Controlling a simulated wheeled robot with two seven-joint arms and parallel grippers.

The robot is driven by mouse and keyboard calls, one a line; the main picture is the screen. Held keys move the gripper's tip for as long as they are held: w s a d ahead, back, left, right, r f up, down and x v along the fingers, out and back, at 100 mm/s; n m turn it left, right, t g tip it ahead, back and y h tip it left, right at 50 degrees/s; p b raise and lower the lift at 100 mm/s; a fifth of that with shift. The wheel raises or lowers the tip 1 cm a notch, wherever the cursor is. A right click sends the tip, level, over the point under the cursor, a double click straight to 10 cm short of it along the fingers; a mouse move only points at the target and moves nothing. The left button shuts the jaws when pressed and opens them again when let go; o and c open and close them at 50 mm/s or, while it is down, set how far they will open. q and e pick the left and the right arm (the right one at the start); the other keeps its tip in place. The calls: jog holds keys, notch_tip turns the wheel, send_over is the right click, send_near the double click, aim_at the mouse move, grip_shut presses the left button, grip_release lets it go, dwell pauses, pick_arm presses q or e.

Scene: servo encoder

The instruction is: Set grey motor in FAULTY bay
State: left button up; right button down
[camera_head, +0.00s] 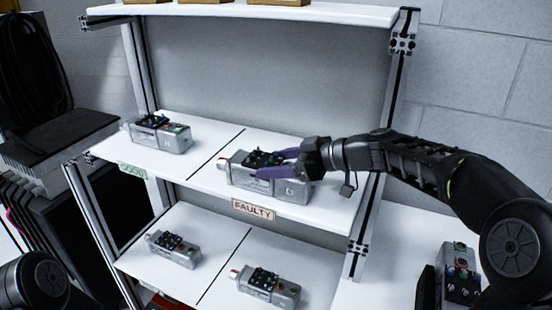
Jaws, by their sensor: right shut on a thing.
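A grey motor (265,185) with a dark connector block on top is in the right bay of the middle shelf, above the FAULTY label (253,209). It lies level and appears to be at the shelf surface; I cannot tell whether its full weight rests there. My right gripper (273,163), with purple fingers, reaches in from the right and is shut on this motor. Part of the motor is hidden behind the fingers. My left gripper is out of view; only part of my left arm shows at the lower left.
Another grey motor (158,134) sits in the left bay, above the green GOOD label (131,171). Two more motors, left (173,249) and right (266,287), lie on the lower shelf (222,232). Another unit (460,272) stands at the lower right. The rack's right post (372,215) is near my right arm.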

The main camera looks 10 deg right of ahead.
jog(key=shift+r, duration=0.15)
jog(key=shift+c, duration=1.6)
grip_release()
jog(key=shift+f, duration=0.2)
jog(key=shift+r, duration=0.15)
jog(key=shift+s+d, duration=0.15)
jog(key=shift+d, duration=0.1)
jog(key=b+v, duration=0.3)
jog(key=v, duration=0.8)
jog(key=shift+s+d, duration=0.15)
jog(key=shift+s, duration=0.05)
jog(key=shift+r, duration=0.1)
